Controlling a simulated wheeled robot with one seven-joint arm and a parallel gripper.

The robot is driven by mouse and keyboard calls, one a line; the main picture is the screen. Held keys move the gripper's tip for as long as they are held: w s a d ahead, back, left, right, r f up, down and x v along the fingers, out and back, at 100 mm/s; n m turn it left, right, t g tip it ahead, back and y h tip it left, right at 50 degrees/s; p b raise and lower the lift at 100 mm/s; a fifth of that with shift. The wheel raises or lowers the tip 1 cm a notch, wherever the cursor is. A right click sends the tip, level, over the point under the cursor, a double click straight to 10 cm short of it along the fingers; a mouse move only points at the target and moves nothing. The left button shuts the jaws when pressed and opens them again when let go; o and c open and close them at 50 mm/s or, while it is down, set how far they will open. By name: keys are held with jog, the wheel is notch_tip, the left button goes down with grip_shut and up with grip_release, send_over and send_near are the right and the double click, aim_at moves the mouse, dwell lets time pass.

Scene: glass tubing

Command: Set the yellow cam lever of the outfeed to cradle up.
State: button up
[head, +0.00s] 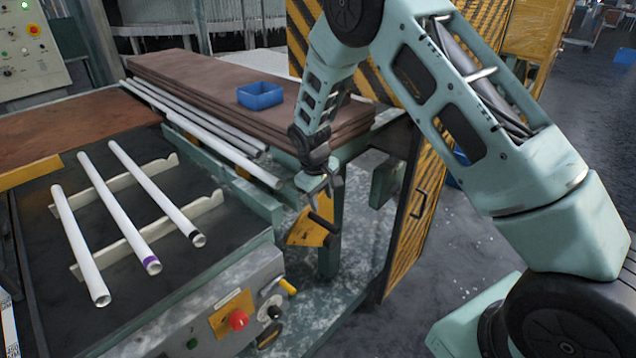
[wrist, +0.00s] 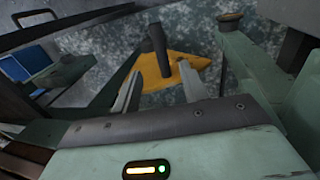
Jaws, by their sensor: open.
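A yellow cam plate (head: 306,234) with a dark round handle (head: 322,222) is at the side of the outfeed, below the end of the bench; I take it as the cam lever. In the head view the handle slopes down to the right. My gripper (head: 322,192) is open and empty, just above the handle. In the wrist view the dark handle (wrist: 157,50) shows between and beyond the fingers of my gripper (wrist: 160,85), with the yellow plate (wrist: 180,74) behind it. I cannot tell whether the fingers touch the handle.
Several white tubes (head: 133,205) lie on a rack at left. A panel with a red button (head: 238,320) and a small yellow-tipped lever (head: 287,286) is at the front. A blue bin (head: 260,96) sits on brown boards. A striped yellow door (head: 412,220) stands at right.

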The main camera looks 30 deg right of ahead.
notch_tip(320, 180, up, 7)
jog(key=a, duration=0.1)
jog(key=shift+s+a+b, duration=0.15)
jog(key=shift+s+b, duration=0.1)
jog(key=shift+b, duration=0.15)
